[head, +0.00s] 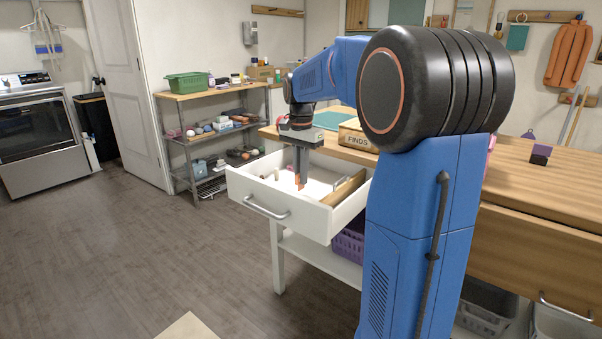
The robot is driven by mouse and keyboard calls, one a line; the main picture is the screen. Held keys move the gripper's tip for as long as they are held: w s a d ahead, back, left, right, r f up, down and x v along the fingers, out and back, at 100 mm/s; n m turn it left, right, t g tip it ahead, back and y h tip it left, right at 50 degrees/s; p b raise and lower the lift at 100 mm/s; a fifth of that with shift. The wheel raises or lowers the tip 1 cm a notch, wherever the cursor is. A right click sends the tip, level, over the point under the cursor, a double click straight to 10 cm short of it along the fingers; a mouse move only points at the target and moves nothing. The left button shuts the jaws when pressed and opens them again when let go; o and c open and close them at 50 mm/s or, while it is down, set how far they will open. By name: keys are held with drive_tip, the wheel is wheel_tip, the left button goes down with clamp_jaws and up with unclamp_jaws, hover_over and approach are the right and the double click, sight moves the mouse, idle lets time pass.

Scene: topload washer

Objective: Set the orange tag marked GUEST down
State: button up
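My gripper (300,180) points straight down into the open white drawer (307,218) of the wooden-topped table. Its grey fingers are close together. A small orange piece, which looks like the orange tag (298,183), shows at the fingertips and appears held between them. It is too small to read the word GUEST on it. I cannot tell whether its lower edge touches what lies in the drawer.
The drawer holds a few small pale items and a brown wooden strip (345,187) on its right. A box labelled FINDS (355,137) stands on the table (560,188) behind it. A purple basket (348,242) sits below. The floor on the left is clear.

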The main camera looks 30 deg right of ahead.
drive_tip(key=o, duration=0.4)
drive_tip(key=shift+o, duration=0.2)
drive_tip(key=shift+r, duration=0.15)
wheel_tip(320, 180, up, 13)
idle(0.7)
